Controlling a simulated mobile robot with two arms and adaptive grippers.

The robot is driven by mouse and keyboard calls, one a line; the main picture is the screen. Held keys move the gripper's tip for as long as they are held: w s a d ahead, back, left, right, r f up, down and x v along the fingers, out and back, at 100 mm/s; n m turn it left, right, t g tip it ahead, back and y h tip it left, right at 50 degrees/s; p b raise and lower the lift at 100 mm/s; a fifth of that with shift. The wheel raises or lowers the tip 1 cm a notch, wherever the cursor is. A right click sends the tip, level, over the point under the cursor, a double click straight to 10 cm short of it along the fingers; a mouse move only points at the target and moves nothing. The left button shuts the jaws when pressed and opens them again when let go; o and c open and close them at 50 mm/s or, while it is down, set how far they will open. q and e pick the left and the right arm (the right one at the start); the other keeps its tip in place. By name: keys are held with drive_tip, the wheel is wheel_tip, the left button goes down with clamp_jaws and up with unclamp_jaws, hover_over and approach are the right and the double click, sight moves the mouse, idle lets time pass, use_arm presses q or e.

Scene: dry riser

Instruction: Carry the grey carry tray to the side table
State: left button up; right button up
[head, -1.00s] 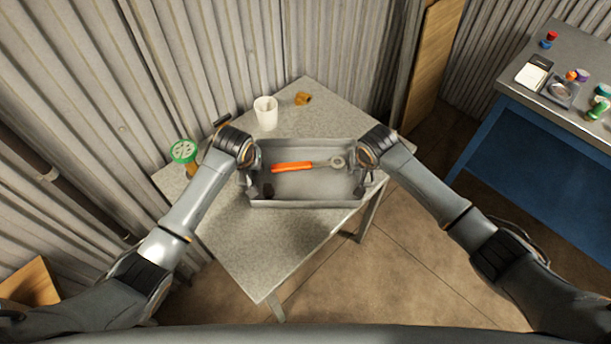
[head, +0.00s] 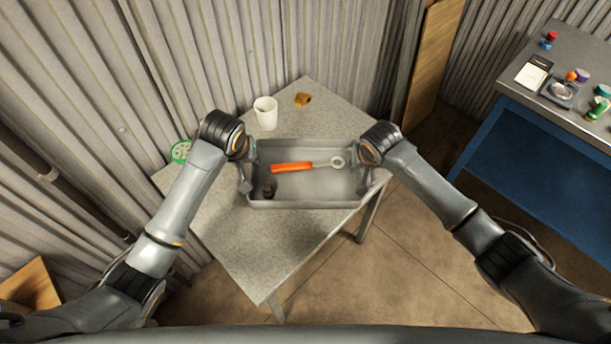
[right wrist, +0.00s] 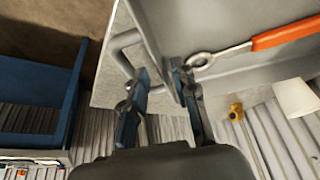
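The grey carry tray (head: 310,203) is at the right part of a speckled grey table (head: 245,240), resting on it as far as I can see. In it lie an orange-handled wrench (head: 292,167) and a small dark item (head: 269,188). My left gripper (head: 246,184) is at the tray's left end; its finger gap is unclear. My right gripper (head: 366,182) is at the right end. In the right wrist view its fingers (right wrist: 162,74) are apart beside the tray's looped handle (right wrist: 120,50); I cannot tell if they straddle the bar. Which table is the side table is not shown.
A white cup (head: 265,112) and a small orange-brown item (head: 302,99) stand behind the tray. A green-topped item (head: 180,151) is partly behind my left arm. A blue bench (head: 530,165) with small objects stands right. The table's front is clear.

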drive_tip(key=v, duration=0.9)
drive_tip(key=shift+s+r, duration=0.15)
drive_tip(key=shift+r, duration=0.15)
use_arm(q)
drive_tip(key=shift+s, duration=0.1)
use_arm(e)
drive_tip(key=shift+s+f, duration=0.1)
